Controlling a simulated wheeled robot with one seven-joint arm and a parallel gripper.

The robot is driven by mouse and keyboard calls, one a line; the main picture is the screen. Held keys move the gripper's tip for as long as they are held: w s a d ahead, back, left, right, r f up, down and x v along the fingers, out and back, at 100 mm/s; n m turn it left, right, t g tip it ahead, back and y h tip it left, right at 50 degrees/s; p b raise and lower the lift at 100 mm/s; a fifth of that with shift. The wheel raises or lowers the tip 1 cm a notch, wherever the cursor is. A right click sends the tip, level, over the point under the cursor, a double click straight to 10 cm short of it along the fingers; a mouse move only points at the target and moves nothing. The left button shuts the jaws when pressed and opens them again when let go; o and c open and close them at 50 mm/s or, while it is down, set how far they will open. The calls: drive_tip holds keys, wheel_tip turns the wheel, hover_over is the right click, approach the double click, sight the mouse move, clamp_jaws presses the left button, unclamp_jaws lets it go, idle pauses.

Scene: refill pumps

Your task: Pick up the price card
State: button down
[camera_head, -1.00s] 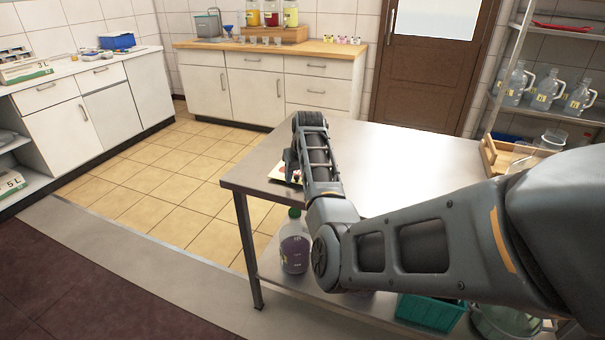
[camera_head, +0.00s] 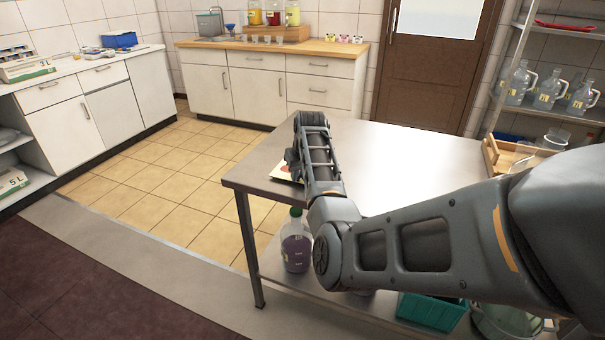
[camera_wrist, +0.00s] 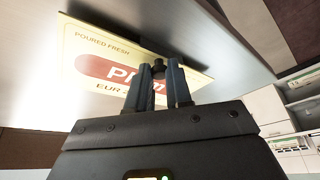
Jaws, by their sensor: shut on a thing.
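The price card (camera_wrist: 100,67) is cream with a gold border, a red oval, and the printed words "POURED FRESH" and "EUR". In the head view the card (camera_head: 281,173) shows at the left end of the steel table (camera_head: 400,150), partly hidden behind my arm. My gripper (camera_wrist: 158,72) is shut on the card near its edge; its two dark fingers cover part of the lettering. In the head view my gripper (camera_head: 292,163) is mostly hidden by my wrist. I cannot tell whether the card touches the table.
A bottle of purple liquid (camera_head: 296,245) and a teal crate (camera_head: 430,310) stand on the table's lower shelf. A wooden tray (camera_head: 492,155) stands at the table's right end. The middle of the tabletop is clear. Wall counters (camera_head: 270,85) stand beyond a tiled floor.

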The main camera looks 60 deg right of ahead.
drive_tip(key=shift+r, duration=0.65)
wheel_tip(320, 180, up, 2)
drive_tip(key=shift+r+b, duration=0.25)
drive_tip(key=shift+b, duration=0.1)
drive_tip(key=s+d+r+p, duration=0.2)
drive_tip(key=s+d+r, duration=0.1)
drive_tip(key=r, duration=0.3)
drive_tip(key=s+d+r+p, duration=0.1)
drive_tip(key=s+d+r, duration=0.2)
drive_tip(key=s+r, duration=0.3)
drive_tip(key=shift+s+d+p, duration=0.2)
drive_tip(key=shift+d+p, duration=0.2)
drive_tip(key=shift+r, duration=0.1)
